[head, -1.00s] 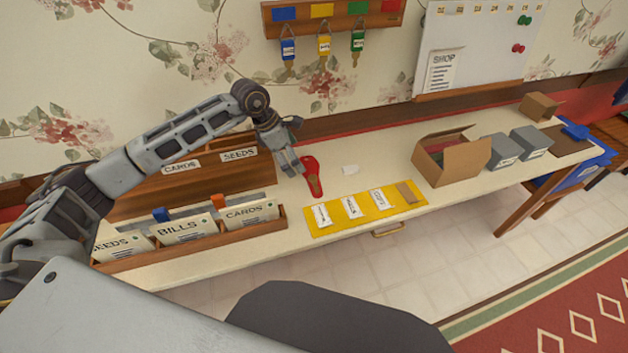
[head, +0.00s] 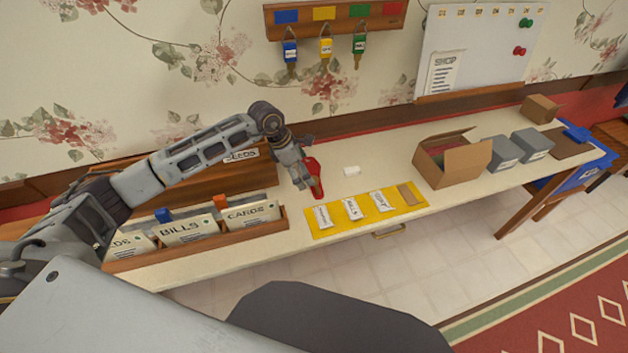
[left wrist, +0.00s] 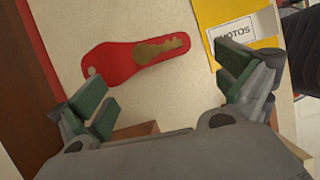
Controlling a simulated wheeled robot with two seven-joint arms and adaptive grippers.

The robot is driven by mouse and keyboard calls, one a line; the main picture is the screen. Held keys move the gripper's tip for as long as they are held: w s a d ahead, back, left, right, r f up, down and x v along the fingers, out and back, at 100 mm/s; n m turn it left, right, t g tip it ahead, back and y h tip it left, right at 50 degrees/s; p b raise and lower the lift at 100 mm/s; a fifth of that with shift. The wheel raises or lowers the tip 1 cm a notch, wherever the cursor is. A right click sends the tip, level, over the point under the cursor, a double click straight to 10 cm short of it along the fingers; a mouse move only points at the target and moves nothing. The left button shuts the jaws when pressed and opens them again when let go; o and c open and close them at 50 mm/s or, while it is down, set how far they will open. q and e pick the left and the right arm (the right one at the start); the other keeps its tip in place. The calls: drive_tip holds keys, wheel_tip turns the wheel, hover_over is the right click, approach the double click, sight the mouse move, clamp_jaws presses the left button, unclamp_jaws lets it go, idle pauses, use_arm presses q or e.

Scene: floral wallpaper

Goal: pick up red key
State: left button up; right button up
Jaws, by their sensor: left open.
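The red key (head: 315,175) lies on the table beside the yellow mat, and its tag is partly hidden by my left gripper in the head view. In the left wrist view the red key (left wrist: 108,69) shows as a flat red tag with a brass key on it. My left gripper (head: 303,187) is over the table at the key. In the left wrist view my left gripper (left wrist: 165,92) is open and empty, its fingers apart, with the key lying ahead of the gap between them. My right gripper is in neither view.
A yellow mat (head: 335,230) with several labelled packets lies right of the key. A wooden card tray (head: 285,222) stands to the left. Blue, yellow and green keys hang from a wall rack (head: 340,16).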

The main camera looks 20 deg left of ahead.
sight(315, 186)
use_arm(q)
drive_tip(key=shift+x, duration=1.2)
drive_tip(key=shift+d+f, duration=0.1)
drive_tip(key=shift+f, duration=0.15)
drive_tip(key=shift+w+d+f, duration=0.15)
drive_tip(key=shift+d+f, duration=0.2)
drive_tip(key=shift+f, duration=0.15)
drive_tip(key=p+x, duration=0.1)
drive_tip(key=x, duration=0.1)
drive_tip(key=shift+d+f, duration=0.2)
drive_tip(key=shift+f, duration=0.1)
drive_tip(key=shift+w+d+f, duration=0.1)
drive_tip(key=shift+w+f, duration=0.05)
drive_tip(key=shift+f, duration=0.25)
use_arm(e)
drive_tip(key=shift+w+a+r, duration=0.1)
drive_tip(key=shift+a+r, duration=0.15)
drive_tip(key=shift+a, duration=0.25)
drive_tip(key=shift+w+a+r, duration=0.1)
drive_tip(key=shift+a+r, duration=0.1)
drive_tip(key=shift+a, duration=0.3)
